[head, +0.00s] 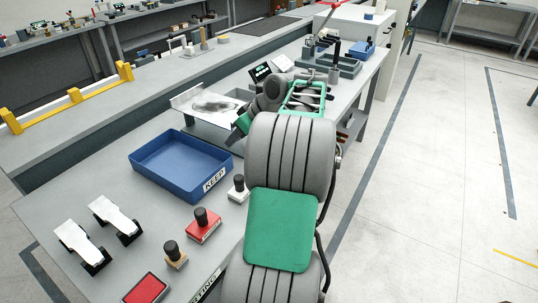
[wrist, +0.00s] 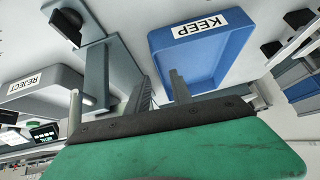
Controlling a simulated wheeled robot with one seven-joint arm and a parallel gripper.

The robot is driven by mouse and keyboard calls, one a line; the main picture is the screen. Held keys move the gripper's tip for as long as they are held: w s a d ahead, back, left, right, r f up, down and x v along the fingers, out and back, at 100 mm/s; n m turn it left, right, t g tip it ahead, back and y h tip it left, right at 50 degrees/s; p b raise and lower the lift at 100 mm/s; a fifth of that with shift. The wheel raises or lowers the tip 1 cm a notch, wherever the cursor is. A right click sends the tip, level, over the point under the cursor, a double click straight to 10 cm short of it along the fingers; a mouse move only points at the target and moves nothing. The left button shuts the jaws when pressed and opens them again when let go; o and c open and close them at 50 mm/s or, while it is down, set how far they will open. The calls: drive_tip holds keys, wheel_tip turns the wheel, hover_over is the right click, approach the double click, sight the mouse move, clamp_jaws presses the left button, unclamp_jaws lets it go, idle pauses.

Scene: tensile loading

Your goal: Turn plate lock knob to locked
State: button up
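A black knob (wrist: 66,27) on a grey block shows at the upper left of the wrist view. It looks like the plate lock knob, but I cannot read its lock position. My gripper's two grey fingers (wrist: 161,90) stand apart with nothing visible between them. They point towards the bench surface, to the right of the knob and apart from it in the picture. In the head view, my arm hides the fingers and I cannot make out this knob.
A blue KEEP tray (head: 148,169) lies left of my arm, close beyond the fingers in the wrist view. A grey REJECT tray (wrist: 40,92) is at the wrist view's left. Black-handled stamps (head: 205,222) and a red pad (head: 147,289) line the bench's near edge. Open floor lies right.

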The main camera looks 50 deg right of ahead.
drive_tip(key=s+d+f+t, duration=0.2)
drive_tip(key=s+d+f, duration=0.1)
drive_tip(key=s+d, duration=0.75)
drive_tip(key=shift+h, duration=0.3)
drive_tip(key=x, duration=0.2)
drive_tip(key=b+x, duration=0.1)
drive_tip(key=x, duration=0.2)
drive_tip(key=d+x, duration=0.1)
drive_tip(key=x, duration=0.2)
drive_tip(key=shift+w, duration=0.15)
drive_tip(key=shift+c, duration=0.5)
clamp_jaws()
